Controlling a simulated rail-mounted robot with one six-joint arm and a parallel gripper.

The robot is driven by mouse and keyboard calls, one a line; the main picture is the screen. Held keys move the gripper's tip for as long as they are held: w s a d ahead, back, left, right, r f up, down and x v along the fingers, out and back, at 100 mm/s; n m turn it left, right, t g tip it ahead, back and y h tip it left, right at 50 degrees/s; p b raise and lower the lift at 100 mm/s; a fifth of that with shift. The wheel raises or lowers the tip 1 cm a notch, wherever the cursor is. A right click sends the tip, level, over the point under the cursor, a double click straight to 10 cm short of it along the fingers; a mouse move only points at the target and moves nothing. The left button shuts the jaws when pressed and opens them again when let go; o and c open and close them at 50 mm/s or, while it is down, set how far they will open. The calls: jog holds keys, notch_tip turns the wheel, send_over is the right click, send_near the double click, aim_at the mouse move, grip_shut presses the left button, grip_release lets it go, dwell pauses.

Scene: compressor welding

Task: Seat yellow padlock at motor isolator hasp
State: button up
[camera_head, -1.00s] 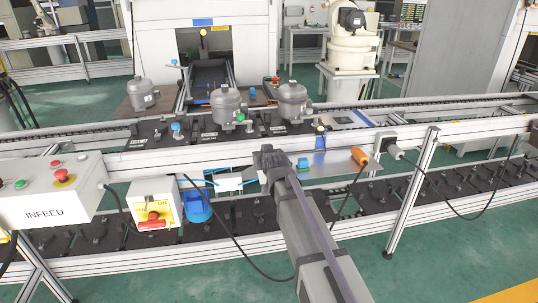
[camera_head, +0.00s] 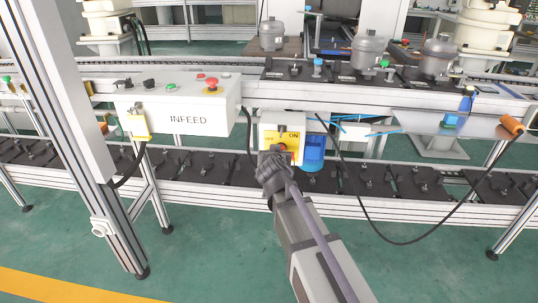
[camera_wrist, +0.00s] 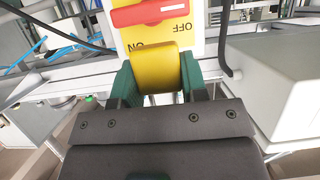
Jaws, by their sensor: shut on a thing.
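The yellow padlock (camera_wrist: 158,72) shows in the wrist view between the green fingers of my gripper (camera_wrist: 158,88), which is shut on it. Its shackle cannot be made out. The motor isolator (camera_head: 293,134) is a white box with a yellow face marked ON. My gripper (camera_head: 271,158) is in front of its lower part in the head view and hides the padlock there. In the wrist view the isolator's red handle (camera_wrist: 155,12) lies crosswise just beyond the padlock. The hasp cannot be made out, and I cannot tell whether padlock and isolator touch.
The INFEED control box (camera_head: 190,115) with a red button stands left of the isolator. A blue motor (camera_head: 314,150) is close on its right. Black cables hang on both sides. An orange-handled tool (camera_head: 511,124) lies on a plate at the right. The floor in front is clear.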

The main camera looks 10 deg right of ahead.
jog(key=shift+d, duration=0.45)
jog(key=shift+w+d, duration=0.25)
jog(key=shift+w, duration=0.7)
jog(key=shift+w+d, duration=0.3)
jog(key=shift+w, duration=0.65)
jog(key=shift+w+d, duration=0.25)
jog(key=shift+w, duration=0.7)
jog(key=shift+w, duration=0.15)
jog(key=shift+w+d, duration=0.2)
jog(key=shift+w, duration=0.35)
jog(key=shift+w+d, duration=0.15)
jog(key=shift+w, duration=0.35)
jog(key=shift+c, duration=0.5)
jog(key=o, duration=1.3)
